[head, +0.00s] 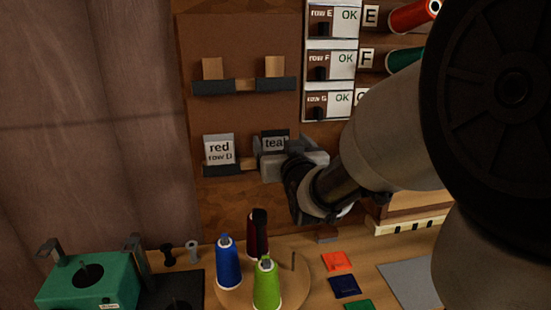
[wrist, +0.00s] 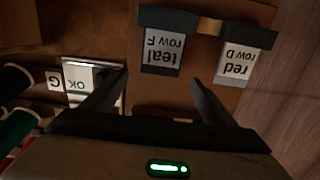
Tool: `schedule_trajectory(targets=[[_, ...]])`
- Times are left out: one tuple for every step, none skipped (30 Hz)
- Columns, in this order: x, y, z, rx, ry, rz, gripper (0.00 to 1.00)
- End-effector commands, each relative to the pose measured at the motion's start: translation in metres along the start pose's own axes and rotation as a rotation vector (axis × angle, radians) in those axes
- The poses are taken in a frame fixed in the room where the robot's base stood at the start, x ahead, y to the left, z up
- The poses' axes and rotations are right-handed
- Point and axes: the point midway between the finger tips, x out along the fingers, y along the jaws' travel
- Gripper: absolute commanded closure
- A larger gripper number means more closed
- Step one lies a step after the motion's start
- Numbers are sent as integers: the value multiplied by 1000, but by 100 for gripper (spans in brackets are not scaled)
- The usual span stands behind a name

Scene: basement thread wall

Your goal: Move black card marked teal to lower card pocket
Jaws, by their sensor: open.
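The teal card (head: 274,142), marked "teal row F", stands in the lower card pocket (head: 220,170), to the right of the red card (head: 219,149) marked "red row D". In the wrist view, which is upside down, the teal card (wrist: 163,54) and red card (wrist: 236,63) both meet the dark strip of the lower pocket (wrist: 167,19). My gripper (head: 268,160) is in front of the board and hides the teal card's lower part in the head view. In the wrist view my gripper (wrist: 159,77) is open and empty, its fingers apart from the teal card.
The upper card pocket (head: 243,87) holds no card. Labelled row panels (head: 330,65) and thread spools (head: 413,17) are on the right. Below, several spools (head: 228,265) stand on a round wooden base, with a green device (head: 85,285) at left. Swatches (head: 338,261) lie on the table.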

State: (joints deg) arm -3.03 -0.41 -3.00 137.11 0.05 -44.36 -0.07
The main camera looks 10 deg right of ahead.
Motion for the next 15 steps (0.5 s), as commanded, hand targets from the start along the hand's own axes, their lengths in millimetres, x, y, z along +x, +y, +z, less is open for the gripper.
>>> schedule_trajectory(targets=[[-14, 0, -1, 0, 3, 0, 20], [-22, 0, -1, 0, 3, 0, 20], [-32, 0, -2, 0, 4, 0, 20], [-40, 0, -2, 0, 4, 0, 20], [-47, 0, -1, 0, 4, 0, 20], [-53, 0, 3, 0, 8, 0, 20], [-58, 0, 4, 1, 9, 0, 20], [-62, 0, 4, 1, 9, 0, 20], [-69, 0, 4, 1, 9, 0, 20], [-74, 0, 4, 1, 9, 0, 20], [-78, 0, 5, 1, 9, 0, 20], [-83, 0, 6, 1, 11, 0, 20], [-86, 0, 6, 1, 11, 0, 20], [-90, 0, 6, 1, 10, 0, 20], [-95, 0, 6, 1, 10, 0, 20]])
